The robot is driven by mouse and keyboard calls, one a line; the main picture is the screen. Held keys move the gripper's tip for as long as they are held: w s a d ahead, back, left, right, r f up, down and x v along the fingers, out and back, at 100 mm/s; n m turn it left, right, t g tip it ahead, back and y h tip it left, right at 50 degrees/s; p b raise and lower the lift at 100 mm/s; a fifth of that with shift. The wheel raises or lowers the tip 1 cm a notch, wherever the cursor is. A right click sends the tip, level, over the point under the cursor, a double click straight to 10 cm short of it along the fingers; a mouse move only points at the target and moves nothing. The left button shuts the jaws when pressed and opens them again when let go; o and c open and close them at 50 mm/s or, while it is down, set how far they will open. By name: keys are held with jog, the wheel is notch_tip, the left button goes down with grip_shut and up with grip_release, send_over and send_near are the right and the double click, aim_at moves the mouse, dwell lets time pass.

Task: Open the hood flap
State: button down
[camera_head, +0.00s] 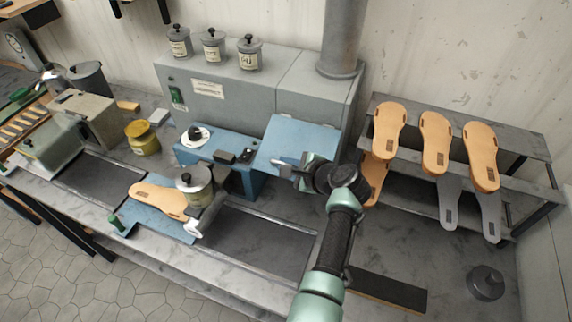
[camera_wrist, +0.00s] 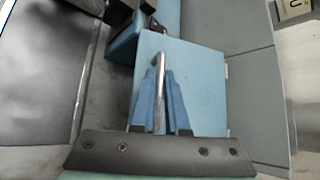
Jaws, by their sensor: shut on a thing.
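The hood flap (camera_head: 300,140) is a light blue panel at the front of the grey hood, right of the blue machine box. It also fills the middle of the wrist view (camera_wrist: 200,75). A slim metal handle (camera_wrist: 161,75) stands out from the flap. My gripper (camera_head: 285,168) is at the flap's lower front edge. In the wrist view its blue fingers (camera_wrist: 160,100) are closed on the handle from both sides. The flap slants, but its exact angle is hard to tell. My wrist hides part of its lower right side.
The grey hood (camera_head: 235,95) bears several lidded pots and a pipe (camera_head: 343,40). A blue machine box (camera_head: 215,150) stands left of the flap. A rack (camera_head: 520,150) with sandal soles stands close on the right. A pot (camera_head: 194,185) and sole (camera_head: 155,198) are on the front bench.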

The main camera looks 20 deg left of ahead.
jog(key=shift+r, duration=0.15)
jog(key=c, duration=0.9)
grip_release()
jog(key=shift+c, duration=0.2)
jog(key=b+v, duration=0.2)
jog(key=v, duration=1.1)
jog(key=shift+w, duration=0.1)
